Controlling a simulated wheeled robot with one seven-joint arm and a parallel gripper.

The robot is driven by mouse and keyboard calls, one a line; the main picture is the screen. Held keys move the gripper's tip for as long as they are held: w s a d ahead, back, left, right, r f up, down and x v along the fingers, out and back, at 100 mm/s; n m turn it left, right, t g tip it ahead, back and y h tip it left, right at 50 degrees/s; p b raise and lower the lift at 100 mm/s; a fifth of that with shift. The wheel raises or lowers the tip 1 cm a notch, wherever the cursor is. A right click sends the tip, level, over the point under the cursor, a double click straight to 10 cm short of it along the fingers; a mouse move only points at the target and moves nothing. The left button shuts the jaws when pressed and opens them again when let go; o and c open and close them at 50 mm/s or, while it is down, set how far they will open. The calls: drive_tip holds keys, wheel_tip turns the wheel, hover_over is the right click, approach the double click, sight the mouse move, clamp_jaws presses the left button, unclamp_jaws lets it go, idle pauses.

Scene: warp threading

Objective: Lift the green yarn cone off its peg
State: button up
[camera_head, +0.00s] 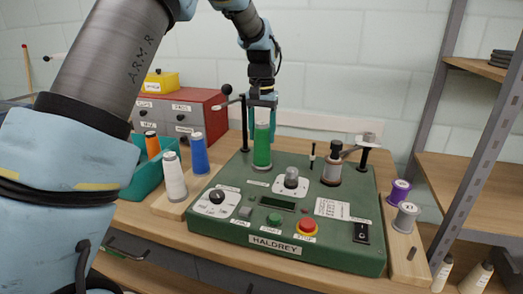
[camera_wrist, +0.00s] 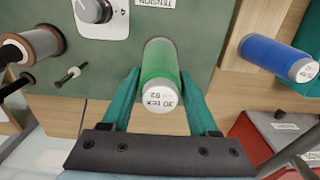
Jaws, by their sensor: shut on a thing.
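The green yarn cone (camera_head: 262,148) stands upright on the back part of the green machine (camera_head: 215,175) in the head view. My gripper (camera_head: 262,103) comes down from above and is shut on the cone's upper part. In the wrist view the green cone (camera_wrist: 160,70) lies between the two teal fingers of my gripper (camera_wrist: 160,95), its labelled white top facing the camera. The peg under the cone is hidden. I cannot tell whether the cone's base touches the machine.
A blue cone (camera_head: 199,154) and a white cone (camera_head: 174,178) stand at left by a teal bin (camera_head: 138,185). A dark post (camera_head: 243,125) rises just left of my gripper. A brown spool (camera_head: 332,165) stands right. A red drawer cabinet (camera_head: 180,112) is behind.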

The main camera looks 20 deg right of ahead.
wheel_tip(320, 180, up, 9)
drive_tip(key=p, duration=0.7)
idle(0.4)
